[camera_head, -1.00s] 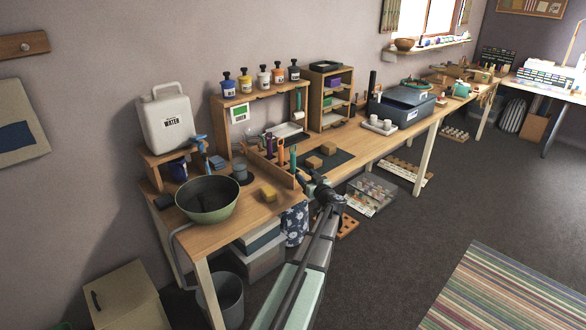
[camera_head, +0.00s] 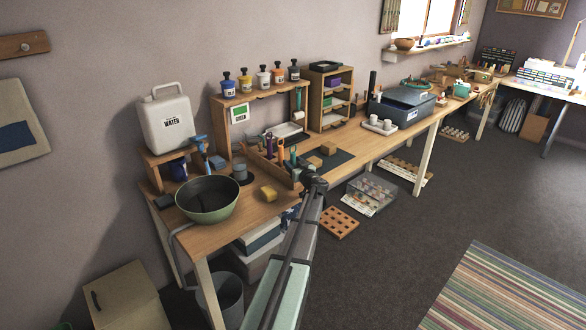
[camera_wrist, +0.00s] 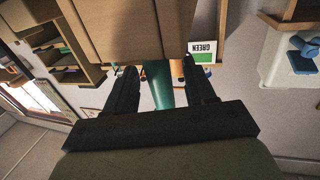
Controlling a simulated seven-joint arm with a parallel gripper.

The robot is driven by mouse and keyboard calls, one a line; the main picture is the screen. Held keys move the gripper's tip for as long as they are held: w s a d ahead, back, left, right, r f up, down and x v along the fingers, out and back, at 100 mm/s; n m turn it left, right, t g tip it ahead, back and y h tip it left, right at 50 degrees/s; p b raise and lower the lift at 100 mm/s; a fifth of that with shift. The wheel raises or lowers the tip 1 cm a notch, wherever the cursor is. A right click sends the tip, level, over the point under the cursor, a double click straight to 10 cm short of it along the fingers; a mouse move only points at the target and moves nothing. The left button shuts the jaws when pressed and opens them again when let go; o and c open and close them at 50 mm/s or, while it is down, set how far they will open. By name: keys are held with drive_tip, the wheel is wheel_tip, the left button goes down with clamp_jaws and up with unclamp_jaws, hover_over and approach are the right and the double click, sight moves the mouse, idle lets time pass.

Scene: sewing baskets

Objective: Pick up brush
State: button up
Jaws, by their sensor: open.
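Several upright handles stand in a wooden caddy (camera_head: 268,171) on the bench, among them purple, orange and teal ones. The teal handle (camera_head: 293,155) is nearest my gripper (camera_head: 311,178), which is at the caddy's right end. In the wrist view, the teal handle (camera_wrist: 157,85) shows between the two dark fingers of my gripper (camera_wrist: 161,78), partly behind the brown caddy wall (camera_wrist: 125,28). The fingers are apart, and I cannot tell whether either touches the handle. Which handle belongs to the brush is not clear, as no bristles show.
A bottle shelf (camera_head: 262,95) rises at the back. Open floor lies right of the bench.

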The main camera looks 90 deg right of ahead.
drive_tip(key=shift+x, duration=1.25)
clamp_jaws()
